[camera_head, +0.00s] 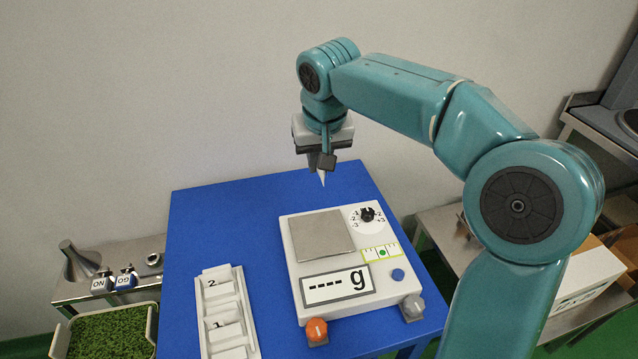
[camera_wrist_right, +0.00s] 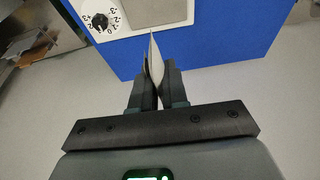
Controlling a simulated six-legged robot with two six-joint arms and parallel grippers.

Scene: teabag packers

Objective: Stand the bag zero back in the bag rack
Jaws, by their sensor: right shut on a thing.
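My right gripper (camera_head: 322,163) hangs above the back of the blue table, behind the scale. It is shut on a thin white bag (camera_head: 323,180), which points down below the fingers. In the right wrist view the bag (camera_wrist_right: 155,58) shows nearly edge-on between the fingers (camera_wrist_right: 153,88); I cannot read a number on it. The white bag rack (camera_head: 250,318) lies at the table's front left, with slots marked 2 and 1. White pieces show in the slots, but I cannot tell whether they are bags or dividers. The rack's front end is cut off by the picture edge. My left gripper is not in view.
A white scale (camera_head: 290,262) with a bare metal plate (camera_head: 322,236) stands mid-table, its display showing dashes and "g". Blue table (camera_head: 195,225) around the rack's back end is clear. A side bench (camera_head: 75,290) and a green-filled tray (camera_head: 152,322) are at left.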

